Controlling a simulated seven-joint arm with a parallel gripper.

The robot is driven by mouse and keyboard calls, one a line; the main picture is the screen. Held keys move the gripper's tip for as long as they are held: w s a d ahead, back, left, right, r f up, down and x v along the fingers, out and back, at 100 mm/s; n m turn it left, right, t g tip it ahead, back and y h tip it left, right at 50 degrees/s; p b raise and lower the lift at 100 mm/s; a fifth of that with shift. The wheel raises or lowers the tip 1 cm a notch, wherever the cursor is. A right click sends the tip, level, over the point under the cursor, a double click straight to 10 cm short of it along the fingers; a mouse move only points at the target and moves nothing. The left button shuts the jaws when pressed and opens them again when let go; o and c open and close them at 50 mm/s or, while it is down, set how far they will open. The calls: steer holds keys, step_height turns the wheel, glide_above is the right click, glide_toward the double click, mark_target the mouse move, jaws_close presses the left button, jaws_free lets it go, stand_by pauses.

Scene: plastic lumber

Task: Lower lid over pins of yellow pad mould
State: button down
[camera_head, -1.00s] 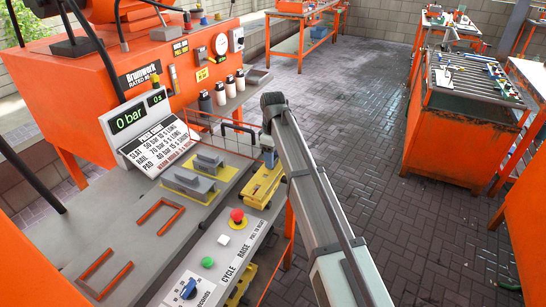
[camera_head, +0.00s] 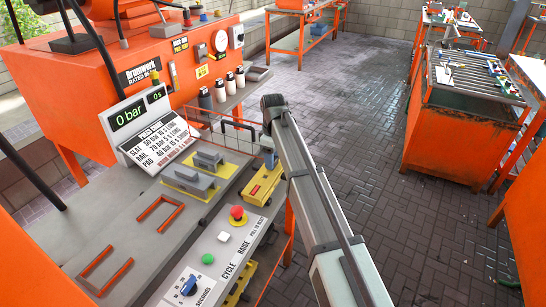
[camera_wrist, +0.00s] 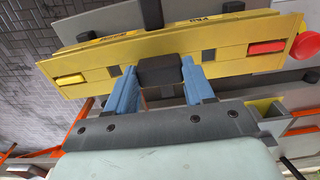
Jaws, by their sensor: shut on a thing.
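A long yellow lid (camera_head: 262,182) hangs at the right edge of the press bench, beside the control panel. In the wrist view the yellow lid (camera_wrist: 215,40) spans the picture, with a dark block at its middle between my blue fingers. My gripper (camera_wrist: 162,78) is shut on that dark block; in the head view my gripper (camera_head: 269,160) is mostly hidden by my arm. A mould (camera_head: 195,182) with a yellow base and grey bars on top sits on the bench, left of the lid. I cannot make out any pins.
A red stop button (camera_head: 237,213) and a green button (camera_head: 208,258) stand on the panel near the lid. A wire guard (camera_head: 232,130) stands behind. Two orange outlines (camera_head: 157,213) mark clear bench at left. Another yellow piece (camera_head: 240,284) lies below the panel.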

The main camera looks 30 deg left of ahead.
steer(key=shift+f, duration=0.75)
stand_by(0.6)
jaws_free()
stand_by(0.6)
steer(key=shift+r, duration=0.1)
steer(key=shift+r, duration=3.4)
